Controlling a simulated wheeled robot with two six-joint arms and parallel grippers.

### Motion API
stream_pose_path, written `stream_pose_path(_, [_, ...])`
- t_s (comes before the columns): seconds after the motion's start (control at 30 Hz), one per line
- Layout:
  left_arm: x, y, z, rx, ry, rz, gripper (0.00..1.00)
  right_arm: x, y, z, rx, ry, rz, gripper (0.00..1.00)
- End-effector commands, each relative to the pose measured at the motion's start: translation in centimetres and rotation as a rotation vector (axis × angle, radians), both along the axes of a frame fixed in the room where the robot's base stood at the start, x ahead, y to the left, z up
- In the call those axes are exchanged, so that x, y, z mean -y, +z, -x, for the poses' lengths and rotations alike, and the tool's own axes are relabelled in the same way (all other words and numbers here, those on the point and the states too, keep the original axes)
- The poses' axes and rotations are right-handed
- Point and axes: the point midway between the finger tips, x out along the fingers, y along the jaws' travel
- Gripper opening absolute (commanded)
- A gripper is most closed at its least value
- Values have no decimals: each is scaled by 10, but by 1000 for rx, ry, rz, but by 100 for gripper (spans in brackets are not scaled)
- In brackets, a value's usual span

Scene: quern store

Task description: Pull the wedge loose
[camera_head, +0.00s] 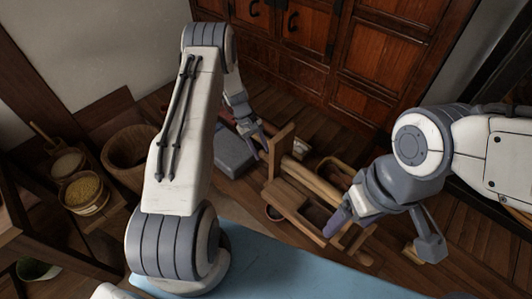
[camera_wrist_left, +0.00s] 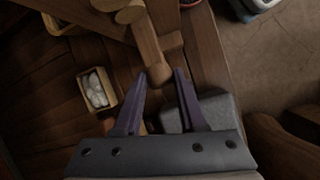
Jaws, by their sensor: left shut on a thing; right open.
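A wooden frame (camera_head: 284,150) with an upright board, a round beam (camera_head: 316,182) and a low trough (camera_head: 300,208) stands on the floor, right of centre in the head view. My left gripper (camera_head: 262,140) reaches down to the left side of the upright board. In the left wrist view its purple fingers (camera_wrist_left: 161,92) are on either side of a wooden peg with a rounded end (camera_wrist_left: 159,73), which looks like the wedge; it is shut on it. The peg's far end runs in among the beams. My right gripper (camera_head: 342,220) is open at the trough's right side, its fingers partly hidden.
A grey block (camera_head: 234,155) lies left of the frame; it also shows in the left wrist view (camera_wrist_left: 217,108). A small box of pale lumps (camera_wrist_left: 97,90) is near the peg. Tubs (camera_head: 86,194) and a basket (camera_head: 130,150) stand left. A wooden cabinet (camera_head: 345,65) closes the back.

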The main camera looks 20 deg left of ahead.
Motion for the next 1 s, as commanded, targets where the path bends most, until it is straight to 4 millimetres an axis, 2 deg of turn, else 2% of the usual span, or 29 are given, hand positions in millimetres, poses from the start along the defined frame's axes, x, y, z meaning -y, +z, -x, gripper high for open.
stream_pose_path(0.2, [-6, 0, -2, 10, 0, -12, 0, 0, 0, 0, 0, 0, 0, 78])
stream_pose_path(0.23, [-6, 0, -2, 10, 0, -13, 52, 0, 0, 0, 0, 0, 0, 78])
stream_pose_path(0.27, [-6, 1, -2, 11, 0, -12, 63, 0, 0, 0, 0, 0, 0, 78])
stream_pose_path(0.3, [-5, 1, -2, 10, 0, -12, 71, 0, 0, 0, 0, 0, 0, 78])
stream_pose_path(0.67, [-3, 4, -3, 8, -2, -9, 71, 0, 1, 0, 0, 0, 0, 78])
stream_pose_path(0.77, [-8, 15, -4, 9, 0, -8, 71, 0, 2, 0, 0, 0, 0, 78])
stream_pose_path(1.0, [-29, 59, -9, 11, 0, -11, 71, 0, 5, 0, 0, 0, 0, 78])
